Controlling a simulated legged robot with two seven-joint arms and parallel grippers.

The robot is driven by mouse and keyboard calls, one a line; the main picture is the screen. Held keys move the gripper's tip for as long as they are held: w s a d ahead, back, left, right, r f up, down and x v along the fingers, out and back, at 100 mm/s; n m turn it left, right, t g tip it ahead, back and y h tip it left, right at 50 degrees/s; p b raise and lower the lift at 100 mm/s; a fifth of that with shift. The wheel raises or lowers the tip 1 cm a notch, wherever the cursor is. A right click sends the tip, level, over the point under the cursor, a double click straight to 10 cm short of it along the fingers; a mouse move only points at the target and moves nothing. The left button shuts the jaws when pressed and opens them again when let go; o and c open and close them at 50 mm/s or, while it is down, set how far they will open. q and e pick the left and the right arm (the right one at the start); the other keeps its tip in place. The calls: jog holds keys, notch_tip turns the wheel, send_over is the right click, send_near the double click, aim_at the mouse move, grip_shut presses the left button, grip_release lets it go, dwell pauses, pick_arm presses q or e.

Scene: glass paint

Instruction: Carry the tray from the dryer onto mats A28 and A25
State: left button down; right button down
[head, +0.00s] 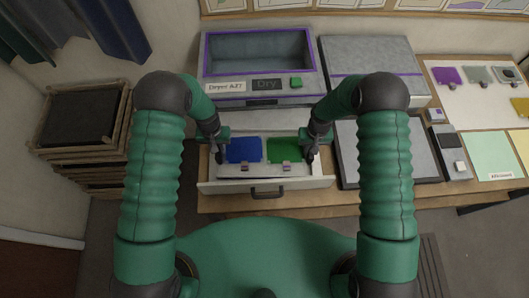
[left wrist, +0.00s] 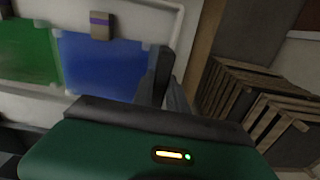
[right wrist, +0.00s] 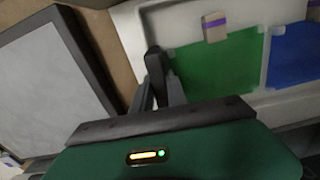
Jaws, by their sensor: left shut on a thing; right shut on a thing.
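The tray (head: 264,157) is pale and carries a blue panel (head: 244,150) on the left and a green panel (head: 282,150) on the right, each with a small purple-banded block at its front. It sits in the open drawer (head: 210,188) below the dryer (head: 260,88). My left gripper (head: 219,154) is shut on the tray's left edge; the left wrist view shows its fingers beside the blue panel (left wrist: 108,65). My right gripper (head: 309,154) is shut on the tray's right edge, beside the green panel (right wrist: 215,70) in the right wrist view. Mat label A28 or A25 is not readable.
A grey framed board (head: 350,160) lies right of the drawer. Pale green (head: 490,152) and yellow (head: 521,140) mats lie at the far right, near colour samples. Wooden racks (head: 80,125) stand on the left. The drawer's handle (head: 267,192) faces me.

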jog(key=shift+r, duration=0.15)
